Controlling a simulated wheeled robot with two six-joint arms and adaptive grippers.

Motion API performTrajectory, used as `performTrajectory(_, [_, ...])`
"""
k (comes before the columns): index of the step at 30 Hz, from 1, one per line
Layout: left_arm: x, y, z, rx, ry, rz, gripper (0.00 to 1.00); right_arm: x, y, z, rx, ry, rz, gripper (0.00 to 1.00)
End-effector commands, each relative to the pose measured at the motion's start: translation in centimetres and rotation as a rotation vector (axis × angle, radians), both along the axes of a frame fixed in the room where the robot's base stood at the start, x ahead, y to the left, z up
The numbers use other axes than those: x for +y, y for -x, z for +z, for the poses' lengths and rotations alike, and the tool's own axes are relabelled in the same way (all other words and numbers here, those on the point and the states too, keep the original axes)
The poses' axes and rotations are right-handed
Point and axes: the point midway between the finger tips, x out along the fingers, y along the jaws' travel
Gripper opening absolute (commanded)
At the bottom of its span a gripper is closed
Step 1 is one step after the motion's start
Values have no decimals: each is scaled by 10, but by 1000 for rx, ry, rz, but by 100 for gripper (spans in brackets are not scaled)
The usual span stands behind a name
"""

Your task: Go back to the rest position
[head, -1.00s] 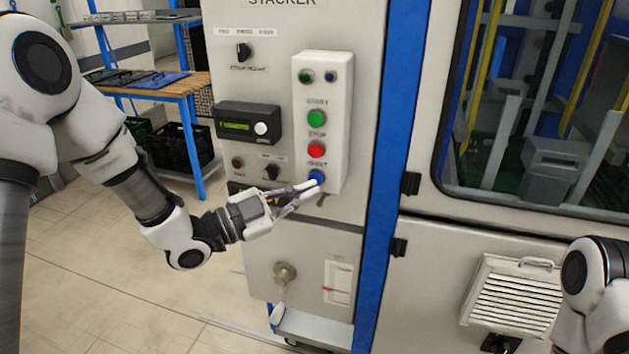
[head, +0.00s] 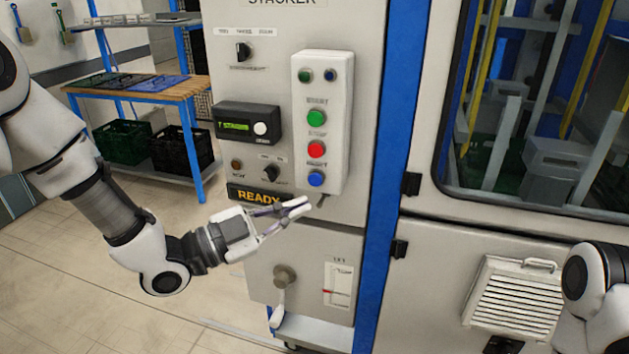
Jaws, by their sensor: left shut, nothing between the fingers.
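My left gripper (head: 298,208) is shut and empty. Its fingertips are in front of the stacker cabinet, just below the white button box (head: 322,125) and apart from the blue button (head: 316,179). The green button (head: 316,118) and the red button (head: 317,149) sit above the blue one. A yellow "READY" sign (head: 252,195) shows on the panel, partly covered by my left gripper. At the lower right only a part of my right arm shows; its gripper is out of view.
The cabinet (head: 290,80) also carries a small display (head: 247,122), a selector knob (head: 271,172) and a lower handle (head: 284,276). A blue post (head: 386,150) and a windowed machine (head: 530,220) stand to the right. A wooden-topped bench (head: 180,92) with crates stands behind on the left.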

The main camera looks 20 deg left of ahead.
Motion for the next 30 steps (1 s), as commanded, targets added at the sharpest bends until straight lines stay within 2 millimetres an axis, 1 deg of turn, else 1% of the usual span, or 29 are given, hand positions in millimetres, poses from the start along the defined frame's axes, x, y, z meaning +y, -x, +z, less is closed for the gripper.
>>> performTrajectory(6, [0, 0, 0, 1, -1, 1, 0, 0, 0, 0, 0, 0, 0, 0])
performTrajectory(8, [0, 0, -5, 11, 0, 0, 0, 0, 0, 0, 0, 0, 0, 0])
performTrajectory(10, [-2, 0, -24, 53, -6, -4, 0, 0, 0, 0, 0, 0, 0, 0])
performTrajectory(11, [-4, 1, -38, 82, -12, -9, 0, 0, 0, 0, 0, 0, 0, 0])
performTrajectory(14, [-16, 12, -106, 230, -49, -33, 0, 0, 0, 0, 0, 0, 0, 0])
performTrajectory(15, [-18, 18, -140, 313, -69, -21, 0, 0, 0, 0, 0, 0, 0, 0])
performTrajectory(17, [-19, 30, -193, 458, -111, 12, 0, 0, 0, 0, 0, 0, 0, 0])
performTrajectory(18, [-17, 40, -228, 566, -139, 44, 0, 0, 0, 0, 0, 0, 0, 0])
performTrajectory(20, [-12, 61, -279, 739, -177, 101, 0, 0, 0, 0, 0, 0, 0, 0])
performTrajectory(21, [-7, 78, -311, 859, -203, 148, 0, 0, 0, 0, 0, 0, 0, 0])
performTrajectory(23, [4, 108, -355, 1045, -240, 235, 0, 0, 0, 0, 0, 0, 0, 0])
performTrajectory(24, [14, 132, -382, 1173, -262, 304, 0, 0, 0, 0, 0, 0, 0, 0])
performTrajectory(26, [30, 168, -414, 1361, -290, 433, 0, 0, 0, 0, 0, 0, 0, 0])
performTrajectory(27, [43, 191, -429, 1477, -298, 537, 0, 0, 0, 0, 0, 0, 0, 0])
performTrajectory(28, [53, 206, -437, 1559, -297, 627, 0, 0, 0, 0, 0, 0, 0, 0])
performTrajectory(30, [77, 229, -442, 1709, -246, 862, 0, 0, 0, 0, 0, 0, 0, 0])
